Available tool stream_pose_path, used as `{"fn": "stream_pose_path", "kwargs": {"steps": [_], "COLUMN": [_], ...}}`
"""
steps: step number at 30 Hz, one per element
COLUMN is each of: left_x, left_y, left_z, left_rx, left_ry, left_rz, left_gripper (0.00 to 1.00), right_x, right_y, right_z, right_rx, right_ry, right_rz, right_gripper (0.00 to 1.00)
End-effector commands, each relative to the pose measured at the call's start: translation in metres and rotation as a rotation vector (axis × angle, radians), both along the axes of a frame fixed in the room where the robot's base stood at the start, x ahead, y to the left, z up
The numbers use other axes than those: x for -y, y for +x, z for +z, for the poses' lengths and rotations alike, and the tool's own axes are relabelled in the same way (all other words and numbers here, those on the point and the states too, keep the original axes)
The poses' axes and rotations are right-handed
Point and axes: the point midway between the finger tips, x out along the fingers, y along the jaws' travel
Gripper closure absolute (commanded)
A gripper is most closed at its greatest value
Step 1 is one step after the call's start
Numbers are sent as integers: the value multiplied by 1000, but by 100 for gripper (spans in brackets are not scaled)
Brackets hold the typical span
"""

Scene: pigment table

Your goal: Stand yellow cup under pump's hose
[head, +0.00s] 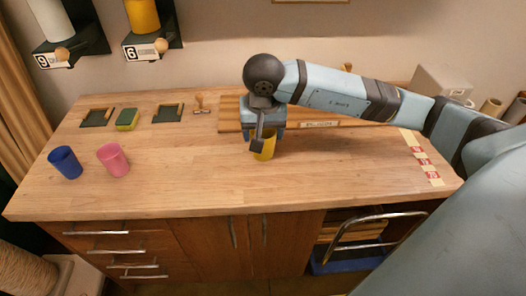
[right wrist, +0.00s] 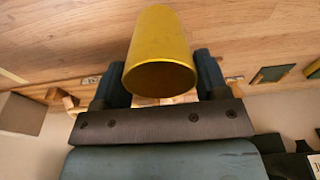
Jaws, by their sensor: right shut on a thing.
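The yellow cup (head: 265,151) is between the fingers of my right gripper (head: 263,132), low over the middle of the wooden table. My right gripper is shut on it, and the arm partly covers it. In the right wrist view the yellow cup (right wrist: 160,50) sits between the two dark fingers (right wrist: 160,82). I cannot tell whether its base touches the table. No hose is clearly visible. A pale box (head: 443,84) stands at the back right, partly behind my arm; I cannot tell whether it is the pump. My left gripper is not in view.
A blue cup (head: 65,162) and a pink cup (head: 113,160) stand at the left. A wooden board (head: 230,115) is behind my gripper. The front middle is clear.

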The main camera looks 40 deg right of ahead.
Motion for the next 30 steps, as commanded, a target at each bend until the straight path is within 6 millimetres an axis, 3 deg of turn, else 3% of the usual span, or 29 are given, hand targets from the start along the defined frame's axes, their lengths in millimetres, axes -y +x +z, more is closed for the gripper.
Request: {"fn": "stream_pose_path", "kwargs": {"steps": [3, 11, 17, 29, 30], "left_x": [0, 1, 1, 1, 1], "left_y": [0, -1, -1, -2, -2], "left_z": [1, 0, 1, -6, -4], "left_rx": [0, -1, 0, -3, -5], "left_ry": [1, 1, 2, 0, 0], "left_rz": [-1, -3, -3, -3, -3], "left_gripper": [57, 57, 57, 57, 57], "right_x": [0, 0, 0, 0, 0], "right_y": [-1, 0, 0, 0, 0], "right_z": [-23, -43, -71, -79, -77], "right_rx": [-3, -1, -2, 1, 1], "right_ry": [1, 1, 0, 0, 0], "right_rz": [1, 0, 1, 1, 1], "right_gripper": [56, 56, 56, 56, 26]}}
